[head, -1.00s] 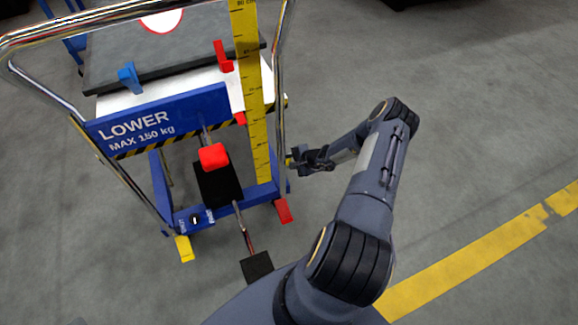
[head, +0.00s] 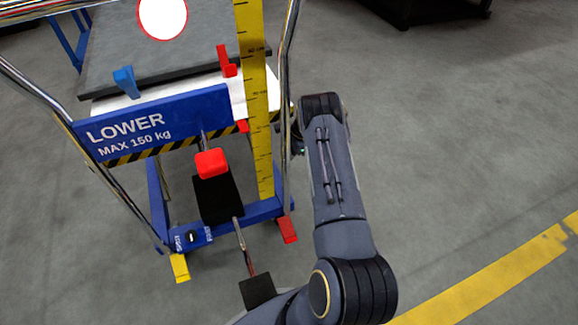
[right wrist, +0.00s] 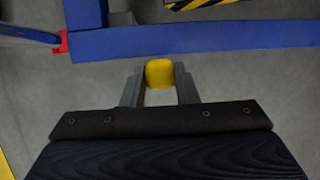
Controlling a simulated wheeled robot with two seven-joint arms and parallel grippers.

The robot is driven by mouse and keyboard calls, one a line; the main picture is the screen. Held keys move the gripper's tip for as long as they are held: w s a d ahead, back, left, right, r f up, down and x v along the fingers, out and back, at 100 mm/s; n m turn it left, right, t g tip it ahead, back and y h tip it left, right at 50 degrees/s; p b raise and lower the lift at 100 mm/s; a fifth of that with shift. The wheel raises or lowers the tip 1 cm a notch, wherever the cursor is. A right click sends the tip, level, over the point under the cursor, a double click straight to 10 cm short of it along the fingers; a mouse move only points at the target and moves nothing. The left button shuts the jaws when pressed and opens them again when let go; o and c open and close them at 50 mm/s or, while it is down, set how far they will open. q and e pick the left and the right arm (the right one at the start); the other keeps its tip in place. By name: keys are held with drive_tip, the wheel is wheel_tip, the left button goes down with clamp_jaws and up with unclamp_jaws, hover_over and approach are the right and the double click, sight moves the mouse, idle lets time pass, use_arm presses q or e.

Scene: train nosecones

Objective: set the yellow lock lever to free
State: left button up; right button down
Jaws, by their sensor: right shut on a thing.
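In the right wrist view, the rounded end of a yellow lever (right wrist: 159,73) sits between the two grey fingers of my right gripper (right wrist: 159,88), which is shut on it. The rest of the lever is hidden. In the head view, my right gripper is mostly hidden behind my own forearm, at the right side of the blue lift cart (head: 262,207). The yellow lever there cannot be made out. My left gripper is not in view.
The cart carries a sign reading LOWER (head: 152,126), a red knob (head: 211,163), a red foot piece (head: 287,229), a yellow foot piece (head: 180,267) and a yellow ruler (head: 255,100). A chrome rail (head: 285,65) rises near my arm.

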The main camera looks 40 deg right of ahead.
drive_tip(key=shift+w+f+g+b, duration=0.15)
drive_tip(key=shift+w+g+b, duration=0.4)
drive_tip(key=shift+b, duration=0.3)
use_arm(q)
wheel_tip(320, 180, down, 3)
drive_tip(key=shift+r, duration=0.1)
use_arm(e)
drive_tip(key=shift+w+d, duration=0.1)
drive_tip(key=shift+r, duration=0.2)
drive_tip(key=c, duration=1.1)
unclamp_jaws()
drive_tip(key=shift+w, duration=0.1)
use_arm(q)
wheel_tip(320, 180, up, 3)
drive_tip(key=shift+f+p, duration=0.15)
drive_tip(key=shift+p, duration=1.1)
use_arm(e)
drive_tip(key=v, duration=0.7)
drive_tip(key=shift+d+r, duration=0.25)
drive_tip(key=shift+r, duration=0.05)
